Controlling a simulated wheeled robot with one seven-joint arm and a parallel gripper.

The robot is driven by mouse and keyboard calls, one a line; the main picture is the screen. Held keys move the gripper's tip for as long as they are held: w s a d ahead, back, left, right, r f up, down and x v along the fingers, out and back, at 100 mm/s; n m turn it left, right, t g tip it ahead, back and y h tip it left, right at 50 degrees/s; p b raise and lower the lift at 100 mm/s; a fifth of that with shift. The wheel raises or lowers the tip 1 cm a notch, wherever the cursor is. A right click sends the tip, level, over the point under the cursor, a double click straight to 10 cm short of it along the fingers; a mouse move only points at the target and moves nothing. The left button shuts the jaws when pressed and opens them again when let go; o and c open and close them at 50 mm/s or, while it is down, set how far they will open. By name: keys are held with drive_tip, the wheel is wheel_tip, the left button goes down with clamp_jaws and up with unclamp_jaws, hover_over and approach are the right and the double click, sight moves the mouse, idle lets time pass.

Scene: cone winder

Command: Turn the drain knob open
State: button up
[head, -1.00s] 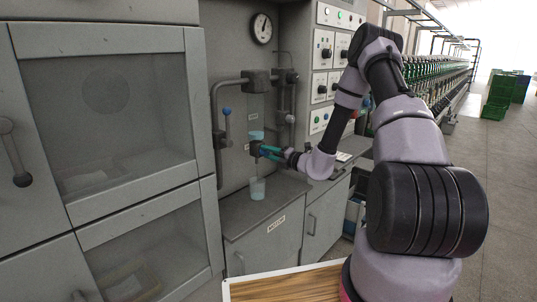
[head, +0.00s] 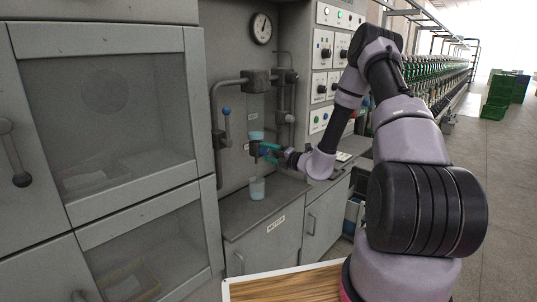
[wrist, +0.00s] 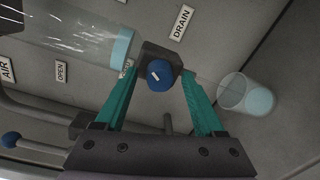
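The drain knob (wrist: 160,74) is a round blue knob with a white mark, on a dark square block beside the DRAIN label (wrist: 182,23) in the wrist view. My gripper (wrist: 160,86) has its two teal fingers apart, one on each side of the knob, with gaps visible between them and it. In the head view my gripper (head: 268,151) is at the valve below the clear cylinder (head: 256,134), and the knob is hard to make out there. The cylinder holds some light blue liquid at its lower end.
A clear cup (head: 257,188) with pale blue liquid stands on the grey counter below the valve. A blue-tipped lever (head: 227,112) and pipes are to the left. A gauge (head: 261,28) is above. Control panels (head: 324,88) are on the right.

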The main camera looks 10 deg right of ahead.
drive_tip(key=v, duration=1)
drive_tip(key=shift+s+d, duration=0.2)
drive_tip(key=shift+s, duration=0.15)
drive_tip(key=shift+r, duration=0.1)
drive_tip(key=s+a+r+n+g+y, duration=0.1)
drive_tip(key=s+a+r+n+g, duration=0.6)
drive_tip(key=n, duration=0.4)
drive_tip(key=s+a+r+n+g+y, duration=0.1)
drive_tip(key=s+a+r+n+g, duration=0.35)
drive_tip(key=s+r+n, duration=0.4)
drive_tip(key=s+d+r+n+t+h, duration=0.2)
drive_tip(key=s+d+r+n+h, duration=0.2)
drive_tip(key=n, duration=0.6)
drive_tip(key=s+d+r+n+t+h, duration=0.2)
drive_tip(key=s+d+r+n+h, duration=0.3)
drive_tip(key=s+r+n, duration=0.4)
drive_tip(key=shift+s+d+r+n+h, duration=0.35)
drive_tip(key=shift+s+n+h, duration=0.15)
drive_tip(key=shift+h, duration=0.2)
